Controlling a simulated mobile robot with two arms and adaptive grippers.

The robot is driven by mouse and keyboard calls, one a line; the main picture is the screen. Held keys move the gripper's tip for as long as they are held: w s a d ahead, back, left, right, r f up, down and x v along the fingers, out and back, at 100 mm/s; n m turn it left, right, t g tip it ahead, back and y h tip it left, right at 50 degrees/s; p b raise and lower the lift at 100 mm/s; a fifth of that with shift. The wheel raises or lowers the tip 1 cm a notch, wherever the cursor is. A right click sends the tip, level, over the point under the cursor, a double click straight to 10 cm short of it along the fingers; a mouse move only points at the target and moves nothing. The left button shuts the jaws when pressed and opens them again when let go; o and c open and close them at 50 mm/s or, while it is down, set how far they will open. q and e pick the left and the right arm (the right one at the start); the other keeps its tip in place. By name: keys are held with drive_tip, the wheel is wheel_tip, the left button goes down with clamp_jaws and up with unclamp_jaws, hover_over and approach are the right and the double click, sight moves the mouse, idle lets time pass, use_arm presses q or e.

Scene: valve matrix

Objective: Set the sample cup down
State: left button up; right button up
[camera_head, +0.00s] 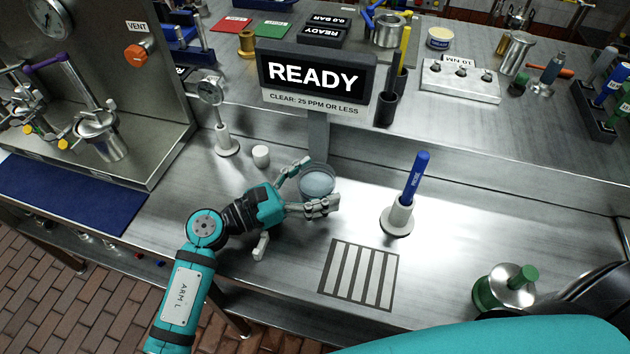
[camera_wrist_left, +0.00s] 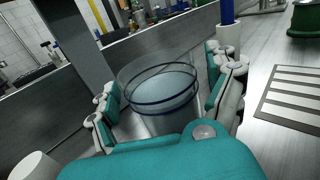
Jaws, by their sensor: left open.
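The sample cup (camera_head: 317,181) is a clear round vessel with pale liquid. It looks upright on the steel bench, in front of the display's post. My left gripper (camera_head: 312,190) reaches in from the left and is open, with one finger on each side of the cup. In the left wrist view the cup (camera_wrist_left: 160,88) sits between the spread fingers; its lower part is hidden by the gripper body. Whether a finger touches it, I cannot tell. My right gripper does not show.
A sign reading READY (camera_head: 314,76) stands behind the cup. A blue probe (camera_head: 416,178) stands in a white holder to the right. A striped pad (camera_head: 360,274) lies bare in front. A small white cylinder (camera_head: 261,156) and a dial gauge stand (camera_head: 226,140) are left of the cup.

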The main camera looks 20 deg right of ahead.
use_arm(q)
drive_tip(key=shift+r, duration=0.3)
drive_tip(key=a, duration=0.3)
drive_tip(key=s+a+b, duration=0.1)
drive_tip(key=a, duration=0.3)
drive_tip(key=s+a+b, duration=0.1)
drive_tip(key=a, duration=0.3)
drive_tip(key=shift+s+a+f, duration=0.1)
drive_tip(key=shift+a+f, duration=0.05)
drive_tip(key=shift+f, duration=0.1)
drive_tip(key=shift+a+r, duration=0.1)
drive_tip(key=shift+a, duration=0.2)
